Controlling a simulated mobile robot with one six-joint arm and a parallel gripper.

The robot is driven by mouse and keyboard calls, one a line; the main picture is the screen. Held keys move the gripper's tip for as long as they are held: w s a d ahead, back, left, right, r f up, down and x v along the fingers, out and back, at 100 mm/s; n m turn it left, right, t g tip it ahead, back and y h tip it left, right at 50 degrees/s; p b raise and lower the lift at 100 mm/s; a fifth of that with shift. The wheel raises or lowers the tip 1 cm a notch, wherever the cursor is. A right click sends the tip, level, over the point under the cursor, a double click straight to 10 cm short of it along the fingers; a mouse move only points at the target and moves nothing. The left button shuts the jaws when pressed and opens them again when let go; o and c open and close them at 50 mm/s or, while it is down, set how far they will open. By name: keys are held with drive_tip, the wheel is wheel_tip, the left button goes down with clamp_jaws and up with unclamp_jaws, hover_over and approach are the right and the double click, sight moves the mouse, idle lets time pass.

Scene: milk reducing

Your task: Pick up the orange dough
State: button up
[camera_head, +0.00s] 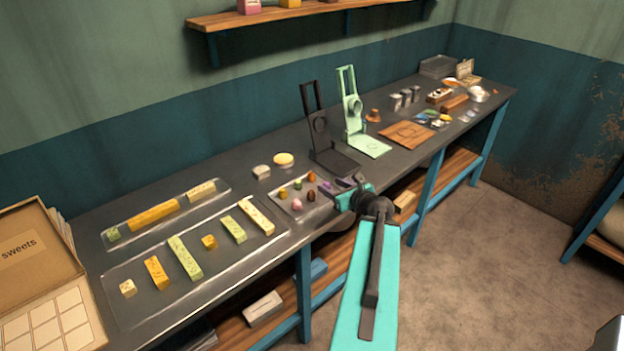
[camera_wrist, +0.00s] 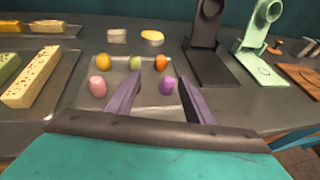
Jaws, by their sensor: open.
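The orange dough (camera_head: 311,176) is a small rounded lump at the back right of a clear tray (camera_head: 322,209) on the counter. It also shows in the wrist view (camera_wrist: 161,62), ahead of and between my fingers. My gripper (camera_wrist: 160,80) is open with two purple fingers and holds nothing. In the head view my gripper (camera_head: 340,186) is at the tray's right side. A purple lump (camera_wrist: 166,85) shows between the fingers, nearer than the orange dough. A yellow-orange lump (camera_wrist: 104,62), a green lump (camera_wrist: 134,62) and a pink lump (camera_wrist: 97,87) lie to the left.
A dark press (camera_head: 330,150) and a mint-green press (camera_head: 358,125) stand behind and right of the tray. Long trays with yellow and green bars (camera_head: 184,257) lie left. A brown lump (camera_head: 311,195) sits in the dough tray. A wooden board (camera_head: 405,134) lies farther right.

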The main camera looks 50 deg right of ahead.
drive_tip(key=shift+b+x, duration=1.4)
drive_tip(key=shift+b, duration=4.4)
approach(312, 175)
drive_tip(key=shift+p+x, duration=0.35)
drive_tip(key=shift+x, duration=1.35)
drive_tip(key=shift+a, duration=0.1)
drive_tip(key=shift+w+f, duration=0.1)
drive_tip(key=shift+p+x, duration=0.5)
drive_tip(key=shift+x, duration=2)
drive_tip(key=c, duration=1.1)
